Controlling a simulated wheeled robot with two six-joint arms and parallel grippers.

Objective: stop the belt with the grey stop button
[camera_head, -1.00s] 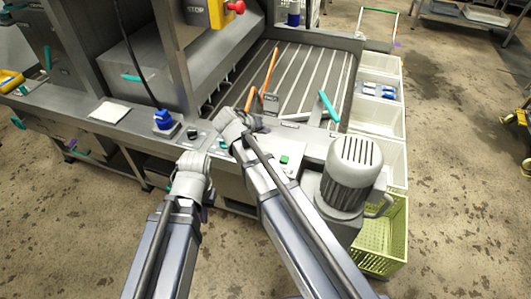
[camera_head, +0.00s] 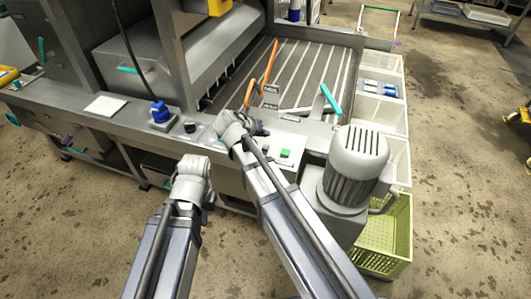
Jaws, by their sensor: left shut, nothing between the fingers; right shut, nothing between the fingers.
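The control plate (camera_head: 298,147) sits on the machine's front ledge, with a green button (camera_head: 286,153) on it. I cannot make out a grey stop button; my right gripper and forearm cover part of the panel. My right gripper (camera_head: 236,124) is shut and empty, over the ledge left of the green button. Its height above the ledge is hard to tell. My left gripper (camera_head: 193,163) is shut and empty, in front of the ledge, below a black knob (camera_head: 190,127). The slatted belt (camera_head: 305,70) lies behind the ledge.
A grey motor (camera_head: 357,160) stands right of the panel, above a yellow-green crate (camera_head: 385,240). White bins (camera_head: 385,112) line the belt's right side. An orange bar (camera_head: 268,65) and a teal handle (camera_head: 330,99) rise by the belt. A blue knob (camera_head: 160,112) is on the left ledge.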

